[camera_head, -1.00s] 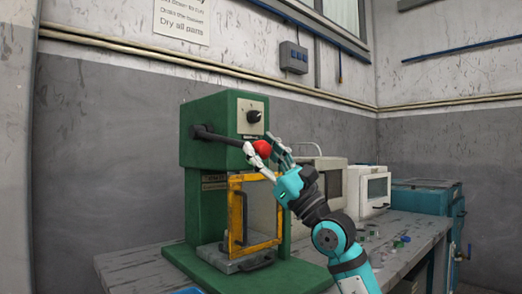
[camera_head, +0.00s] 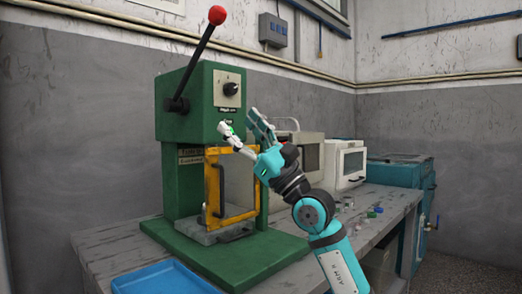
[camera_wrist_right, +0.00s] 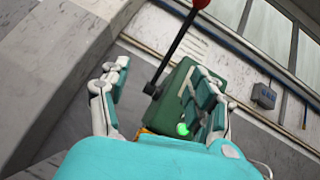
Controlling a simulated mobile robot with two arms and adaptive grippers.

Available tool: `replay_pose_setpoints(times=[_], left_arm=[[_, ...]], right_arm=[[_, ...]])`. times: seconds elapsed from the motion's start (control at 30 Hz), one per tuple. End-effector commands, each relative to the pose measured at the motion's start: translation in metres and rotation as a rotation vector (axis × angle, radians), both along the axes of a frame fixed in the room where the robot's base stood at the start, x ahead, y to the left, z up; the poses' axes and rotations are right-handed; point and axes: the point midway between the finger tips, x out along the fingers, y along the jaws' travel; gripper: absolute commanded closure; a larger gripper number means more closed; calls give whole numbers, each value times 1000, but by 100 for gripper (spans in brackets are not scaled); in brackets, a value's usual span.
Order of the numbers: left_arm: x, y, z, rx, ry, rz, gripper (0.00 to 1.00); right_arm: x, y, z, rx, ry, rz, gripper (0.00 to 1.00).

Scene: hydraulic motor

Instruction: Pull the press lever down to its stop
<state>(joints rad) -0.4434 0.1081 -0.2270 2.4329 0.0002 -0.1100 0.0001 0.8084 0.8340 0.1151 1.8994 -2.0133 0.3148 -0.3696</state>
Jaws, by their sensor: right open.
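The press (camera_head: 197,130) is a green machine on the workbench. Its black lever (camera_head: 197,62) slants up and to the right from a pivot on the press head, and ends in a red ball knob (camera_head: 217,15) above the head. In the right wrist view the lever (camera_wrist_right: 174,45) also points up, with the red knob cut by the top edge. My right gripper (camera_head: 245,124) is open and empty in front of the press head, well below the knob and apart from it. My left gripper is not in view.
A yellow-framed guard door (camera_head: 211,183) stands below the press head. A blue tray (camera_head: 165,278) lies at the front of the bench. A white box-shaped device (camera_head: 343,163) and small loose parts (camera_head: 372,210) are to the right.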

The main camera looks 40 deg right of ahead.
Motion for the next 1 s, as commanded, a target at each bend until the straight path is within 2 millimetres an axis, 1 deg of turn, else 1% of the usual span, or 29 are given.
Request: replay_pose_setpoints(times=[0.1, 0.3, 0.53, 0.7, 1.0], left_arm=[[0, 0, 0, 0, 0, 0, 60], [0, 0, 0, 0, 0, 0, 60], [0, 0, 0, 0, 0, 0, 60], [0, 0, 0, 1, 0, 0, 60], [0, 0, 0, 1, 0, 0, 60]], right_arm=[[-12, -5, -16, -4, 5, -2, 37], [-35, -13, -41, -4, 8, -2, 37], [-57, -21, -62, -3, 7, 0, 37], [-67, -24, -71, -3, 5, 1, 37], [-71, -26, -74, -3, 2, -1, 37]])
